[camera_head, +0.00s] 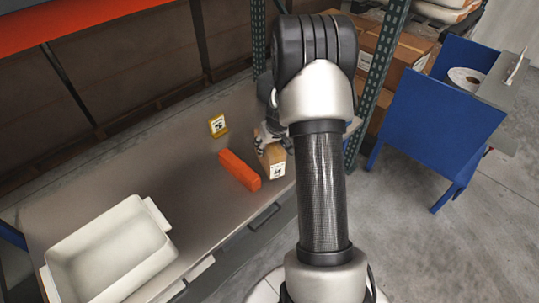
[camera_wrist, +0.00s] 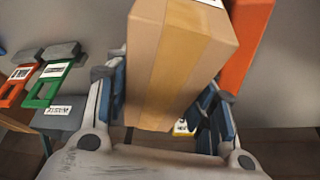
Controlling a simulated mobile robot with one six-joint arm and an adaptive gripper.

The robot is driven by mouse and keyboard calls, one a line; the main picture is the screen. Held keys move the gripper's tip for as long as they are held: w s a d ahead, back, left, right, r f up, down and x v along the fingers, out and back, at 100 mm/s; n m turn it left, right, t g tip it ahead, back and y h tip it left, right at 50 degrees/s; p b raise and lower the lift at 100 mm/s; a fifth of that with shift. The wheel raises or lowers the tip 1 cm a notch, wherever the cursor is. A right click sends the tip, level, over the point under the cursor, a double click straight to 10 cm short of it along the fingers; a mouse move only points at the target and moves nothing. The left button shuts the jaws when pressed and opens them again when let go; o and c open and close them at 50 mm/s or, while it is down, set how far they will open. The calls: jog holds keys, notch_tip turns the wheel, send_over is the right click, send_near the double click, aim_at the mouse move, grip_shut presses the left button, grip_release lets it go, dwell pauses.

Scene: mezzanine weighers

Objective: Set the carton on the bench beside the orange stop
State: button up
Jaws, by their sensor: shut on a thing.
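The brown carton (camera_head: 274,163), with a white label, is by the front part of the grey bench (camera_head: 150,165), just right of the orange stop (camera_head: 239,170). My gripper (camera_head: 268,138) is shut on it, partly hidden behind my arm. In the wrist view the carton (camera_wrist: 172,65) sits between the two blue-padded fingers of the gripper (camera_wrist: 165,95). The orange stop (camera_wrist: 247,42) runs close along the carton's right side there. I cannot tell whether the carton touches the stop or rests on the bench.
A yellow sign (camera_head: 218,125) stands on the bench behind the stop. A white bin (camera_head: 108,250) sits at the bench's left end. Green (camera_wrist: 50,82) and red (camera_wrist: 17,82) tagged pieces show in the wrist view. A blue cart (camera_head: 435,125) stands right, beyond a green rack post (camera_head: 383,70).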

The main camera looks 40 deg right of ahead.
jog(key=shift+f+b, duration=0.75)
jog(key=shift+f, duration=1.05)
jog(key=shift+f, duration=0.2)
jog(key=o, duration=1.4)
jog(key=shift+o, duration=0.2)
